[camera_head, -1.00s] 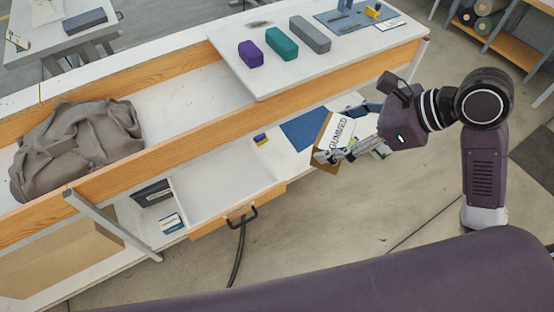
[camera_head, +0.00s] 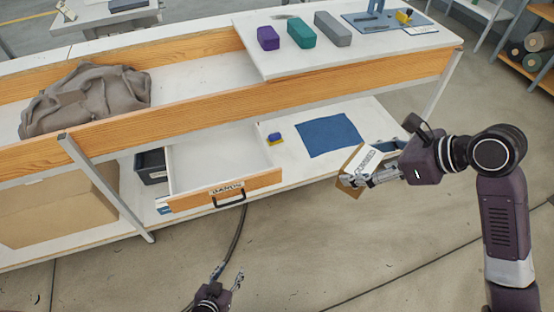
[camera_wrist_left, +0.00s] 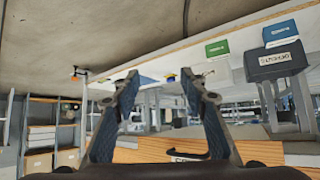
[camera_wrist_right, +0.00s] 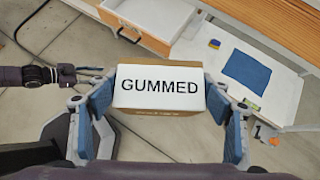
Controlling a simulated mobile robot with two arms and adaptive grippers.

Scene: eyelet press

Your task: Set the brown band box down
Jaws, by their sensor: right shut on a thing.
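The brown band box (camera_head: 359,162) is a small carton with a white top face marked GUMMED. It also shows in the right wrist view (camera_wrist_right: 158,88). My right gripper (camera_head: 372,173) is shut on it, one finger pad on each side, and holds it tilted in front of the bench. The box is clear of the lower shelf's edge in the head view. My left gripper (camera_head: 228,275) is low at the bottom of the head view, below the drawer. Its fingers stand apart with nothing between them in the left wrist view (camera_wrist_left: 160,88).
A blue mat (camera_head: 328,134) lies on the white lower shelf (camera_head: 378,120), with a small blue-yellow block (camera_head: 274,138) beside it. An open, empty-looking drawer (camera_head: 215,160) juts out left of it. Purple, green and grey blocks stand on the bench top (camera_head: 270,65).

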